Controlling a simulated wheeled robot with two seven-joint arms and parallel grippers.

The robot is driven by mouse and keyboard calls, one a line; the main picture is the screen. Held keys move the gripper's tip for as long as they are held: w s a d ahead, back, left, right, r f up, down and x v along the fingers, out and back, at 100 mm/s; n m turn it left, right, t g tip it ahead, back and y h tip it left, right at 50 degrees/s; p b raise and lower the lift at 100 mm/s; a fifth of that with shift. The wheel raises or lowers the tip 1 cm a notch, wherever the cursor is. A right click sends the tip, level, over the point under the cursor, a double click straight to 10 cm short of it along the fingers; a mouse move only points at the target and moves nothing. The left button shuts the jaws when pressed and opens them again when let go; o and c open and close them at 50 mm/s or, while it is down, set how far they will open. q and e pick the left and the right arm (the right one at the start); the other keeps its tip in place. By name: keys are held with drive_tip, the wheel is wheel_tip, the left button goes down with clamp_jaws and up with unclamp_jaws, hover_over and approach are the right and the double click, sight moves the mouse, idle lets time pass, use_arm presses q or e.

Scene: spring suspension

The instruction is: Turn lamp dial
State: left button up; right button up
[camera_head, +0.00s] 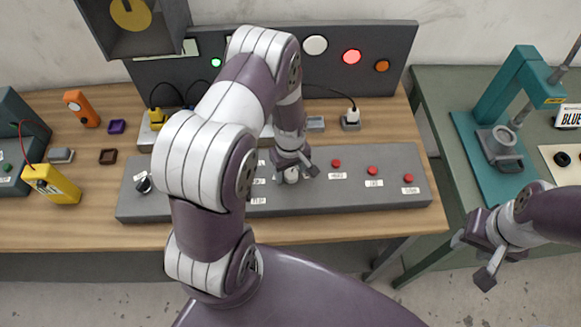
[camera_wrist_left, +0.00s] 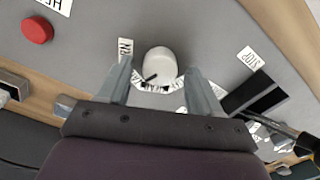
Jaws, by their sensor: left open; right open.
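A white round dial (camera_wrist_left: 160,63) with a dark pointer mark and a printed scale stands on the grey control panel (camera_head: 225,208). It shows partly under my gripper in the head view (camera_head: 291,175). My left gripper (camera_head: 292,163) is over it. In the left wrist view, the fingers of the left gripper (camera_wrist_left: 158,78) are open on either side of the dial, with gaps visible. Its label is not clearly readable as the lamp's. Another dial (camera_head: 144,185) sits at the panel's left end. My right gripper (camera_head: 471,260) is open and empty at the right, away from the panel.
Red buttons (camera_head: 372,170) line the panel's right half. Behind it a dark board (camera_head: 400,45) carries a lit red lamp (camera_head: 351,57), a white lamp (camera_head: 315,45) and an orange lamp (camera_head: 382,66). A yellow meter (camera_head: 52,184) stands left. A teal press (camera_head: 505,90) stands right.

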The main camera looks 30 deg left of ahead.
use_arm(q)
drive_tip(key=shift+a+f, duration=0.1)
drive_tip(key=shift+f, duration=0.1)
drive_tip(key=shift+d, duration=0.2)
drive_tip(key=shift+c, duration=0.3)
drive_tip(key=c, duration=1)
drive_tip(key=shift+m, duration=0.4)
drive_tip(key=m, duration=0.3)
drive_tip(key=shift+w+m, duration=0.15)
drive_tip(key=shift+m, duration=0.15)
drive_tip(key=shift+w+r+m+b, duration=0.1)
drive_tip(key=shift+m+b, duration=0.25)
drive_tip(key=shift+m, duration=1.85)
